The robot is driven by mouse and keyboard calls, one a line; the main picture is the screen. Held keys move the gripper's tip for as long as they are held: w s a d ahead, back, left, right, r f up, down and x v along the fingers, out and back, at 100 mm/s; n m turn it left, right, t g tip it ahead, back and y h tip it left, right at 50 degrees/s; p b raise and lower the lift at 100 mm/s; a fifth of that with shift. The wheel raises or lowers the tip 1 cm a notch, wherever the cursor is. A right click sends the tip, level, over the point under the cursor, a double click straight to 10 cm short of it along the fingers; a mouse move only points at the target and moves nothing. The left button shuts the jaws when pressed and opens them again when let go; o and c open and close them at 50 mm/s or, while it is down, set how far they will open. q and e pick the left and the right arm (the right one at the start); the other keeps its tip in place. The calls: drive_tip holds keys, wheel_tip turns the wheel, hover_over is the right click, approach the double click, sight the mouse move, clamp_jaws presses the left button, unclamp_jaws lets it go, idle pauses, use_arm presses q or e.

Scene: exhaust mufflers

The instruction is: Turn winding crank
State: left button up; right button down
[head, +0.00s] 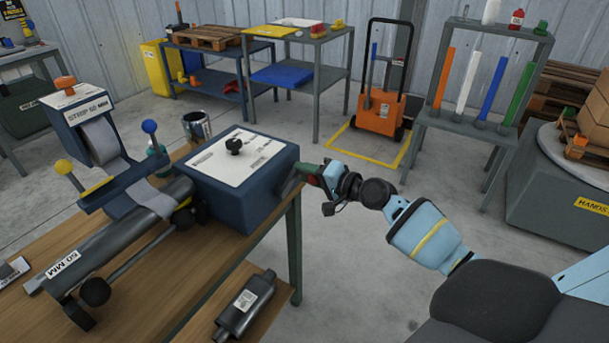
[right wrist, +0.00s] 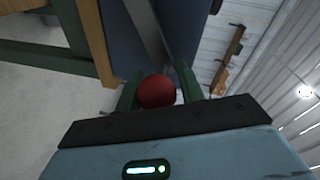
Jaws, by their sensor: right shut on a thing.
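The winding machine (head: 275,178) is a dark blue box with a white top plate and a black knob, standing on the wooden bench. Its grey crank arm (head: 289,184) sticks out at the right side; the arm also shows in the right wrist view (right wrist: 146,30). The crank's red ball knob (right wrist: 157,92) sits between the green fingers of my right gripper (right wrist: 157,88), which is shut on it. In the head view, my right gripper (head: 314,176) is at the box's right side and hides most of the knob. My left gripper is not in view.
A strip roll holder (head: 90,108) and a dark tube labelled 60 MM (head: 118,233) are on the bench (head: 215,265) left of the box. A muffler (head: 245,305) lies on a lower shelf. An orange trolley (head: 378,112) stands behind; the floor between is clear.

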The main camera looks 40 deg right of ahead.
wheel_tip(320, 180, down, 6)
drive_tip(key=m+g+y+b, duration=0.1)
drive_tip(key=m+y, duration=0.1)
drive_tip(key=m, duration=0.6)
drive_tip(key=shift+y, duration=0.3)
drive_tip(key=c, duration=1)
unclamp_jaws()
drive_tip(key=v, duration=0.8)
drive_tip(key=shift+r, duration=0.1)
